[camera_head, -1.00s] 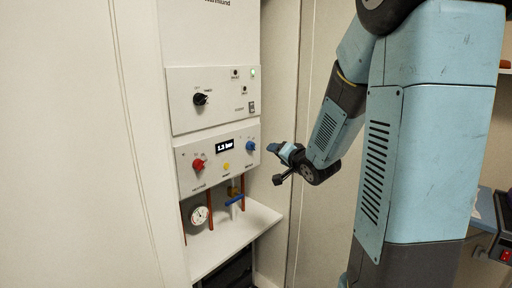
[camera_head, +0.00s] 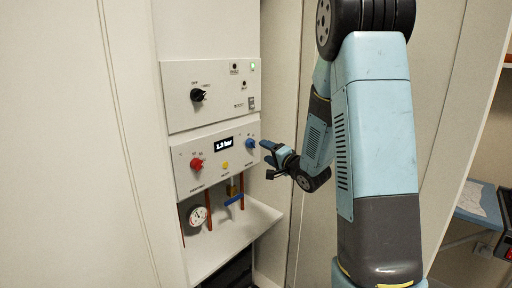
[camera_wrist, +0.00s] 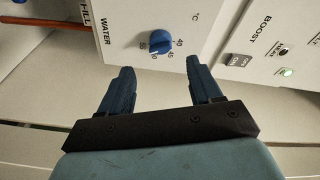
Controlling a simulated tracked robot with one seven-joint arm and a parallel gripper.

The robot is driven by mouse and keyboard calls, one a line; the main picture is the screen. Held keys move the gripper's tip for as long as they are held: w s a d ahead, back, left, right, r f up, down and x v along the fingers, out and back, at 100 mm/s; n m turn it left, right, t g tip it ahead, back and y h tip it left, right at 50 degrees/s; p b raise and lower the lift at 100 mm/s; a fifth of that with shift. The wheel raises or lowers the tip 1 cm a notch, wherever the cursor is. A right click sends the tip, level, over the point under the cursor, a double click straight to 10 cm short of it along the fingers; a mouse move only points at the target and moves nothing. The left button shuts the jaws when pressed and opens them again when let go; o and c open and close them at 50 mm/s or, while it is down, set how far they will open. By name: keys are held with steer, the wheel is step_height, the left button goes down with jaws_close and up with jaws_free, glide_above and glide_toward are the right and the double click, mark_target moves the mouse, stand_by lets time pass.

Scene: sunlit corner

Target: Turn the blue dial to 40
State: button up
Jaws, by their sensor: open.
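The blue dial (camera_head: 250,143) sits at the right end of the lower white control panel (camera_head: 215,172). In the wrist view the blue dial (camera_wrist: 160,42) is ringed by printed numbers, with 40 and 45 on its right side and others below it; the word WATER stands to its left. I cannot tell exactly where its pointer is. My gripper (camera_wrist: 158,80) is open and empty, its two dark blue fingers short of the dial and spread to either side of it. In the head view my gripper (camera_head: 266,150) is just right of the dial.
A black dial (camera_head: 197,95) is above. Below are a gauge (camera_head: 197,215), a blue lever (camera_head: 234,200) and a white shelf (camera_head: 225,245).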

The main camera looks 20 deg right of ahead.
mark_target(254, 145)
steer(key=x, duration=0.8)
steer(key=shift+w, duration=0.15)
steer(key=c, duration=0.9)
steer(key=shift+d, duration=0.3)
steer(key=shift+c, duration=0.5)
steer(key=shift+a, duration=0.3)
